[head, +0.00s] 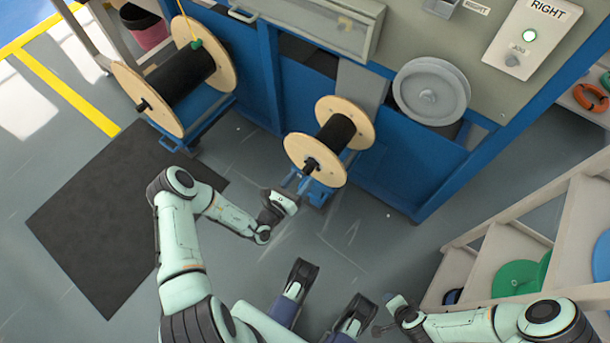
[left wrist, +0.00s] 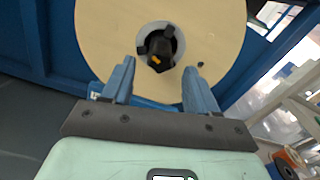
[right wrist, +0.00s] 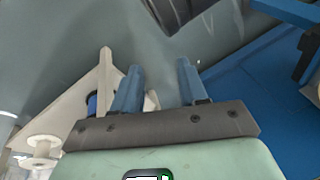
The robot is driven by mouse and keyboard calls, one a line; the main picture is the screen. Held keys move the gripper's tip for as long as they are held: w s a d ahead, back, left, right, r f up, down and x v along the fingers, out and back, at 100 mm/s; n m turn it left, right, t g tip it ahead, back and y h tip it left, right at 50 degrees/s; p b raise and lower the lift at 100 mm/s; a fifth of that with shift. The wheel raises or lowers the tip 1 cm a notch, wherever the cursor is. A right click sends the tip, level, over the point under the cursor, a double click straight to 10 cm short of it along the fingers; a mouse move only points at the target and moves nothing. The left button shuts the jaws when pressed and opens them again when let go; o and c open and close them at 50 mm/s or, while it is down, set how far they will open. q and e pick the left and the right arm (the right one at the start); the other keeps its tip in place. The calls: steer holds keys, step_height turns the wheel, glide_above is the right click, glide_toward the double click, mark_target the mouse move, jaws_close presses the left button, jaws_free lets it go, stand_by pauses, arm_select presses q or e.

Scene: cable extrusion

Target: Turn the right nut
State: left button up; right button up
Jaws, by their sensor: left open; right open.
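A black nut (left wrist: 160,48) with an orange mark sits at the hub of a wooden spool (left wrist: 110,30) in the left wrist view. In the head view this nut (head: 310,165) shows on the near face of the smaller spool (head: 300,145), which carries black cable. My left gripper (head: 300,183) is just in front of that spool; its blue fingers (left wrist: 158,82) are open, pointing at the nut, with the nut beyond and between their tips. Contact with it is not visible. My right gripper (right wrist: 155,82) is open and empty, away from the spools.
A larger spool (head: 192,78) stands at left on a blue stand. The blue machine (head: 415,165) carries a grey wheel (head: 431,91) and a panel (head: 530,35) marked RIGHT. White shelving (head: 475,262) with green and blue discs stands at right. A dark mat (head: 110,225) lies on open floor.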

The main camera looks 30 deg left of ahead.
mark_target(305, 175)
arm_select(q)
steer(key=shift+w+d+b, duration=0.1)
steer(key=shift+w+b, duration=0.2)
steer(key=shift+w, duration=1.2)
arm_select(e)
steer(key=shift+s+d+f+g, duration=0.2)
steer(key=shift+s+f+g, duration=0.1)
steer(key=shift+s+f, duration=0.45)
arm_select(q)
steer(key=c, duration=1)
steer(key=shift+s+d+r+m+p, duration=0.1)
steer(key=shift+m+p, duration=0.4)
steer(key=shift+p, duration=0.6)
steer(key=shift+c, duration=0.2)
steer(key=shift+m, duration=0.3)
steer(key=shift+f+p, duration=0.2)
steer(key=shift+p, duration=0.15)
steer(key=shift+f, duration=0.15)
arm_select(e)
steer(key=r, duration=0.1)
steer(key=a+r, duration=0.1)
steer(key=r, duration=0.1)
steer(key=shift+s+a+r, duration=0.25)
steer(key=shift+a+r, duration=0.15)
